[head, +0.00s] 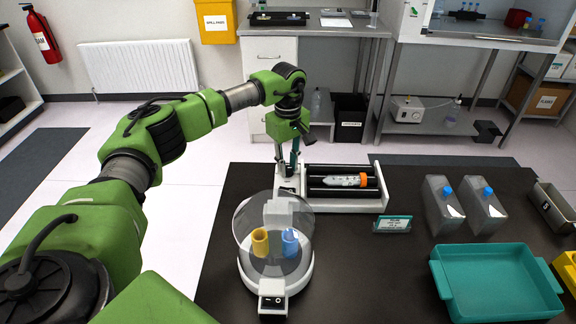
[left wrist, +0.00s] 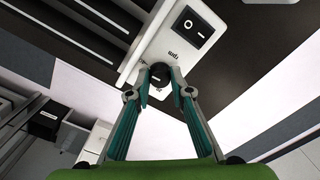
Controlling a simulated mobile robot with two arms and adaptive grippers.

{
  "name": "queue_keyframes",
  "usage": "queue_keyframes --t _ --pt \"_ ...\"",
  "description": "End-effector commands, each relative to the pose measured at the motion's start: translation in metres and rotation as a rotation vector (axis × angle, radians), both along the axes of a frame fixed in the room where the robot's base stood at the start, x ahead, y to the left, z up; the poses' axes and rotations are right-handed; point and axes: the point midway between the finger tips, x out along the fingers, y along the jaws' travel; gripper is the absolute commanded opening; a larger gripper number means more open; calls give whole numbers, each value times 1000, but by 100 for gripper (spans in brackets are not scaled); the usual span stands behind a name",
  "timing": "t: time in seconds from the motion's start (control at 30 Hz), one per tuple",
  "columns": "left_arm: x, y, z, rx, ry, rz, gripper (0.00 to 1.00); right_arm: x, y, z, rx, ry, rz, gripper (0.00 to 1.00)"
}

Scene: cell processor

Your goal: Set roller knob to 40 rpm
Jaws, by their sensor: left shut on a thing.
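The tube roller (head: 345,205) stands at the back of the dark table, with a clear orange-capped tube (head: 345,181) lying on its black rollers. My left gripper (head: 287,168) reaches down to the roller's left end. In the left wrist view, the fingers of my left gripper (left wrist: 161,86) are closed around the small dark roller knob (left wrist: 160,71). An "rpm" label (left wrist: 174,55) and a black rocker switch (left wrist: 190,29) sit beside the knob. The fingers partly cover the dial, and I cannot read its setting. My right gripper is not in view.
A round centrifuge (head: 264,280) with its clear lid raised stands in front of the roller. Bare table lies between centrifuge and tray.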

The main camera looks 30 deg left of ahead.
Motion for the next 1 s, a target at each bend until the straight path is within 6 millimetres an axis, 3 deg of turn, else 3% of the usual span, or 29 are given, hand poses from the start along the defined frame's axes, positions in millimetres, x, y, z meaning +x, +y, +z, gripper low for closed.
queue_keyframes --t 0.77,0.8,1.0 --pt "3 3 4 4 -12 -100 0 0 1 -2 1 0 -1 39" --pt "3 3 4 4 -12 -100 25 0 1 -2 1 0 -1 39" --pt "2 2 3 2 -7 -102 27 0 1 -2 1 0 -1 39"
